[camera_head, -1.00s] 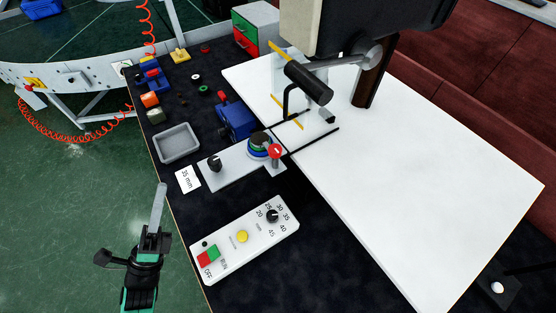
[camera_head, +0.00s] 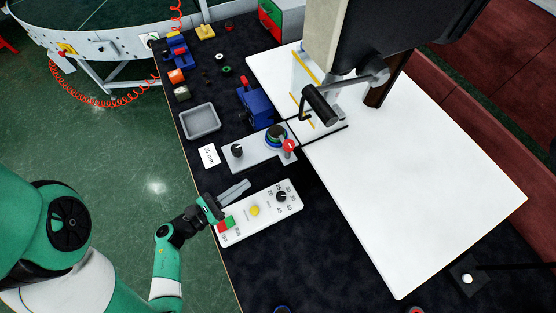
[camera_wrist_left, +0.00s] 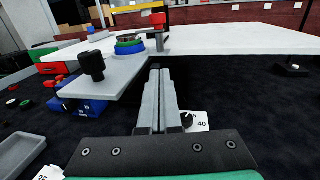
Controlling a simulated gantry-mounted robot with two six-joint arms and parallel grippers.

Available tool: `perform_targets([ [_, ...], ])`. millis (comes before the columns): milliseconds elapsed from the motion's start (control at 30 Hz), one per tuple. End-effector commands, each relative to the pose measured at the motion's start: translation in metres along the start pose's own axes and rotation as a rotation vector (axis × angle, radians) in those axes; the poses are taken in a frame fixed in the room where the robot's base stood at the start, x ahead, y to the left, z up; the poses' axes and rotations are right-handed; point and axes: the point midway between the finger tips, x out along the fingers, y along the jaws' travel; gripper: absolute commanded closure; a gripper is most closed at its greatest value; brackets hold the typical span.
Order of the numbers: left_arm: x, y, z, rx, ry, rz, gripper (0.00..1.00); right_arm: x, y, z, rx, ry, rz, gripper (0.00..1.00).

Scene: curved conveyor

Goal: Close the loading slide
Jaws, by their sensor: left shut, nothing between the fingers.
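The loading slide (camera_head: 258,160) is a flat grey plate with a black knob (camera_head: 236,151) near its left end and a round blue-green stack (camera_head: 276,136) near its right end. It sticks out from the white table's left edge. In the left wrist view the slide (camera_wrist_left: 122,80) lies ahead and left, with its black knob (camera_wrist_left: 92,66) upright. My left gripper (camera_head: 246,184) is shut and empty, above the control panel's upper edge and in front of the slide. In the wrist view its fingers (camera_wrist_left: 160,74) are right of the knob, apart from it. My right gripper is not in view.
A white control panel (camera_head: 285,208) with buttons and a dial lies below the gripper. A grey tray (camera_head: 200,122), a blue block (camera_head: 257,106) and the large white table (camera_head: 420,190) are nearby.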

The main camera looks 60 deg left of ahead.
Motion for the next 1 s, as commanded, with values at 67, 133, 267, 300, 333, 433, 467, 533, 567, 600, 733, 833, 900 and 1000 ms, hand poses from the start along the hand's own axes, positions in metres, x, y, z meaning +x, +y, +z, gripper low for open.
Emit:
perform_targets([
  [67,0.005,-0.002,0.000,0.001,-0.001,-0.009,1.00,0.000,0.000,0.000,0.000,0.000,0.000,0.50],
  [133,0.010,-0.002,0.000,0.000,0.000,-0.010,1.00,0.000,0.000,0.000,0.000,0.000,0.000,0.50],
  [267,0.018,-0.004,-0.001,-0.007,0.004,-0.011,1.00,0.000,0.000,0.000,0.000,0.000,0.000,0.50],
  [300,0.022,-0.003,-0.001,-0.004,0.001,-0.011,1.00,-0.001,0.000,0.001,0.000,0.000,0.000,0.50],
  [333,0.025,-0.003,-0.001,-0.004,0.000,-0.010,1.00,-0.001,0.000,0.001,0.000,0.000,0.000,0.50],
  [433,0.036,-0.003,0.000,-0.002,-0.001,-0.011,1.00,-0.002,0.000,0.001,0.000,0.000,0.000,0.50],
  [467,0.039,-0.003,0.000,-0.004,-0.001,-0.011,1.00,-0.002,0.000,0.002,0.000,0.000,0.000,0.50],
  [533,0.048,-0.004,-0.001,-0.006,0.000,-0.011,1.00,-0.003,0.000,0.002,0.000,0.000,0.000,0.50],
  [567,0.053,-0.003,0.000,-0.003,-0.001,-0.011,1.00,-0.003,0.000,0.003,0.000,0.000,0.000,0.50],
  [600,0.060,-0.003,0.000,-0.004,-0.001,-0.010,1.00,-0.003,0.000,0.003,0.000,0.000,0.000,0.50],
  [733,0.086,-0.003,0.000,-0.005,-0.001,-0.009,1.00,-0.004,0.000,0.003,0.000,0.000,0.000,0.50],
  [833,0.105,-0.003,0.001,-0.006,0.000,-0.007,1.00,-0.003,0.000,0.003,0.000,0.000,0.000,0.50],
  [900,0.116,-0.003,0.000,-0.008,0.000,-0.005,1.00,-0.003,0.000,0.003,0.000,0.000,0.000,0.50],
  [1000,0.126,-0.002,0.000,-0.007,0.001,-0.003,1.00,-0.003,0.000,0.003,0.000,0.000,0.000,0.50],
])
